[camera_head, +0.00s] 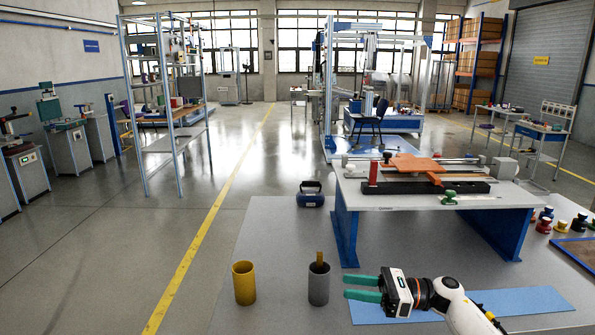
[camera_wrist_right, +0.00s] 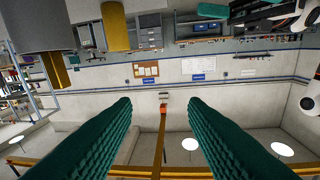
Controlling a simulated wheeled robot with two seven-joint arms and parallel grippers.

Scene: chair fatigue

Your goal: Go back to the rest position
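My right gripper (camera_head: 353,287) is low in the head view, pointing left above the grey table (camera_head: 278,235), with its green fingers apart. Its right wrist view (camera_wrist_right: 160,108) shows an empty gap between the fingers. A grey cup (camera_head: 318,287) holding a brown-yellow stick (camera_head: 319,258) stands just left of the fingertips, apart from them. A yellow cup (camera_head: 244,284) stands further left. My left gripper is outside the head view. What looks like it (camera_wrist_right: 215,10) shows partly at the top right of the upside-down wrist view, its opening unclear.
A blue mat (camera_head: 520,301) lies under my right arm. A raised bench (camera_head: 400,202) with blue legs carries a fixture with an orange plate (camera_head: 412,163). A dark blue object (camera_head: 311,194) lies left of it. Small coloured knobs (camera_head: 545,222) stand at the right.

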